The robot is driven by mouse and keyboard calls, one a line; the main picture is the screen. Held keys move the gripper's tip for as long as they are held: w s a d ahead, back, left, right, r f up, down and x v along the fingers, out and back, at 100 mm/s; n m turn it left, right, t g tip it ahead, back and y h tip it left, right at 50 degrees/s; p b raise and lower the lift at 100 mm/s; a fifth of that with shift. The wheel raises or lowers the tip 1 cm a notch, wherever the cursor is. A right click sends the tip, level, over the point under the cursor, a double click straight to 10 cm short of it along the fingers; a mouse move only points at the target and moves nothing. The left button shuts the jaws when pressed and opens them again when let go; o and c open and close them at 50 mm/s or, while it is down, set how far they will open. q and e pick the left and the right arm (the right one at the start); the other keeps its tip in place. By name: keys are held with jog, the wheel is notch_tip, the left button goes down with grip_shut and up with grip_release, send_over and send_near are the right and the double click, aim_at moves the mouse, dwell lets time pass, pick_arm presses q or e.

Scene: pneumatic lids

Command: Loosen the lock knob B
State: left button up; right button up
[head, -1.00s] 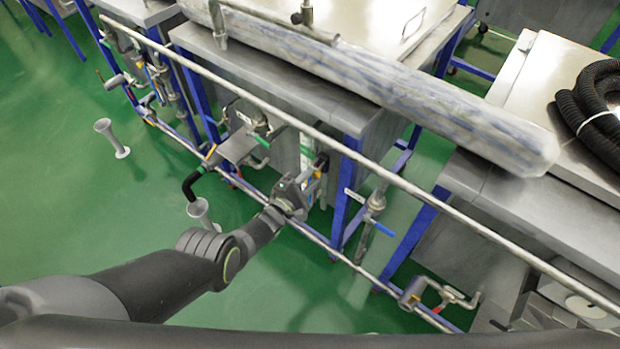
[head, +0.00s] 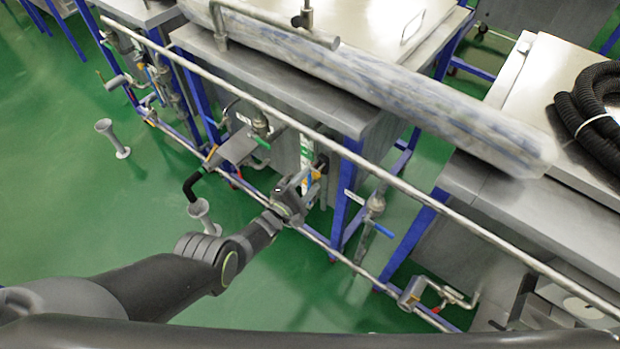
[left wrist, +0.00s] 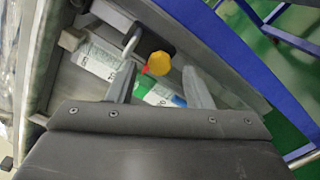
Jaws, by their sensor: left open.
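A yellow knob (left wrist: 158,63) with a small red part beside it shows between the fingertips in the left wrist view; I cannot read a letter that marks it as lock knob B. My left gripper is open, with one finger on each side of the knob in the left wrist view (left wrist: 160,78). I cannot tell whether either finger touches it. My right gripper is not in view.
A long metal rail (head: 400,185) runs above my gripper, and a lower pipe (head: 330,246) runs below. Blue table legs (head: 347,195) stand to the right. The green floor (head: 80,215) at left is mostly free.

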pick_arm(q)
jog(key=p+v, duration=0.7)
jog(key=v, duration=0.9)
jog(key=shift+s+a, duration=0.1)
jog(key=s+a+f+m+g+y+b, duration=0.3)
jog(key=s+a+f+m+y, duration=0.25)
jog(key=f, duration=0.55)
jog(key=s+a+f+m+g+y+b, duration=0.2)
jog(key=s+a+f+y+b, duration=0.15)
jog(key=s+a+f, duration=0.5)
jog(key=s+a+f+m+g+y+b, duration=0.1)
jog(key=s+f+m+g, duration=0.3)
jog(key=s, duration=0.8)
jog(key=s+a+f+m+g+y+b, duration=0.1)
jog(key=s+a+f+m+g+b, duration=0.1)
jog(key=s+f, duration=0.5)
jog(key=s+a+m+g, duration=0.1)
jog(key=s+m+g, duration=0.1)
jog(key=s, duration=0.3)
jog(key=shift+s+a+f+m+y, duration=0.25)
jog(key=shift+s+a+m+y, duration=0.1)
jog(key=shift+m, duration=0.1)
